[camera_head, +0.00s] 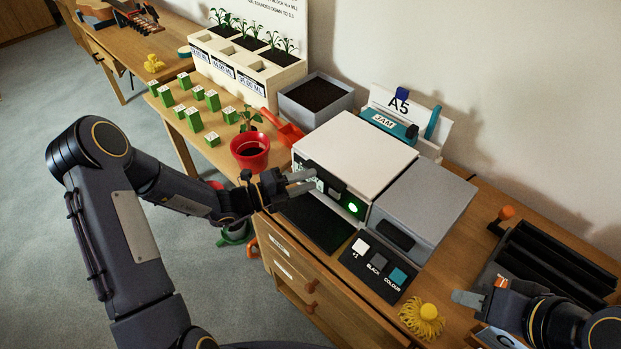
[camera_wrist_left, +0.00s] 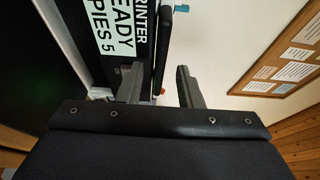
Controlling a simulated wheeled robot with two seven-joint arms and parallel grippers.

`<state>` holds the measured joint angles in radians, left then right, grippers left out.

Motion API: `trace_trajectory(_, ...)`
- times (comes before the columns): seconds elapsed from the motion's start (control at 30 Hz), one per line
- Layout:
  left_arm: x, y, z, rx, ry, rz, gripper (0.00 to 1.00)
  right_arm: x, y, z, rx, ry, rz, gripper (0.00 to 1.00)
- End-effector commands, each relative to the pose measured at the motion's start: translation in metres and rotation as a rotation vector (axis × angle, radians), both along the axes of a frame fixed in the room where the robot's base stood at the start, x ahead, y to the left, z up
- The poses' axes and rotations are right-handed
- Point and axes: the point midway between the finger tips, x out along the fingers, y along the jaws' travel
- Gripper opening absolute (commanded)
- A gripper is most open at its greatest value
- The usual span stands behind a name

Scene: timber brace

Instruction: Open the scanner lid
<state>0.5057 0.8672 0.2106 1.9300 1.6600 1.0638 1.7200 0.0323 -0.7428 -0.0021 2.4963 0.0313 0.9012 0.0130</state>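The scanner is a printer with a flat white lid (camera_head: 355,148), which lies shut on top. Its dark front carries a green light (camera_head: 352,208) and a label (camera_wrist_left: 118,28) with printer text. My left gripper (camera_head: 301,182) is at the front left of the printer, just below the lid's front edge. In the left wrist view its two fingers (camera_wrist_left: 159,88) are apart, with a black bar (camera_wrist_left: 164,45) showing between and beyond them. I cannot tell whether they touch it. My right gripper (camera_head: 472,298) is low at the right, apart from the printer; its opening is not clear.
A grey box section (camera_head: 424,205) adjoins the lid at right. A button panel (camera_head: 378,268) is in front. A red pot (camera_head: 250,150) with a plant stands left, a grey planter (camera_head: 316,100) behind. A yellow tufted object (camera_head: 424,318) and black tray (camera_head: 550,262) are at right.

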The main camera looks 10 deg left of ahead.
Motion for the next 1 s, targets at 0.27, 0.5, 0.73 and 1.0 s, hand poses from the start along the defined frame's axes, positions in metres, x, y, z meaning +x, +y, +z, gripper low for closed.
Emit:
trace_trajectory(0.27,0.0083,-0.0131,0.0002,0.001,-0.001,-0.001,0.33,0.0,0.0,0.001,0.0,0.0,0.0,0.36)
trace_trajectory(0.5,0.0082,-0.0128,0.0002,0.001,-0.001,-0.001,0.24,0.0,0.0,0.001,0.0,0.0,0.0,0.36)
trace_trajectory(0.73,0.008,-0.0128,0.0002,0.001,-0.002,-0.001,0.0,0.0,0.0,0.001,0.0,0.0,0.0,0.36)
trace_trajectory(1.0,0.0082,-0.0127,0.0009,0.002,0.0,-0.001,0.0,0.0,0.0,0.0018,0.0,0.0,0.0,0.36)
